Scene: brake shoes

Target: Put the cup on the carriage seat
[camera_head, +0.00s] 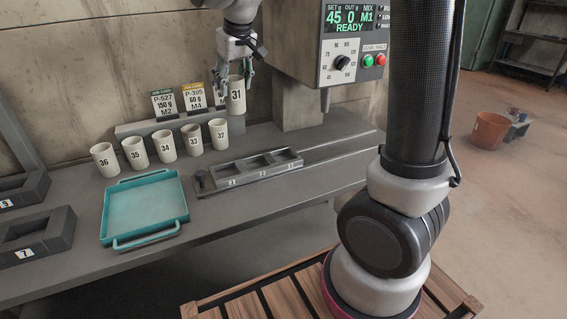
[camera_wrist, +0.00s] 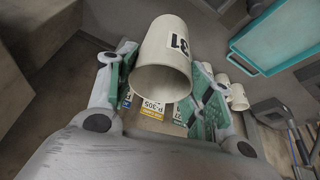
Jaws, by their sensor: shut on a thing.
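My gripper (camera_head: 232,76) is shut on the cream cup marked 31 (camera_head: 237,97) and holds it upright at the back of the bench, beside the job cards. Whether the cup's base touches the grey ledge behind the bench cannot be told. In the wrist view the cup (camera_wrist: 163,62) sits between the two green-padded fingers (camera_wrist: 160,95), its open end toward the camera.
Cups 36 (camera_head: 105,160), 35 (camera_head: 135,153), 34 (camera_head: 164,146), 33 (camera_head: 192,139) and 32 (camera_head: 218,134) stand in a row. A teal tray (camera_head: 146,207) lies in front. The dispenser (camera_head: 340,55) reads READY at right. Job cards (camera_head: 164,102) stand behind the cups.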

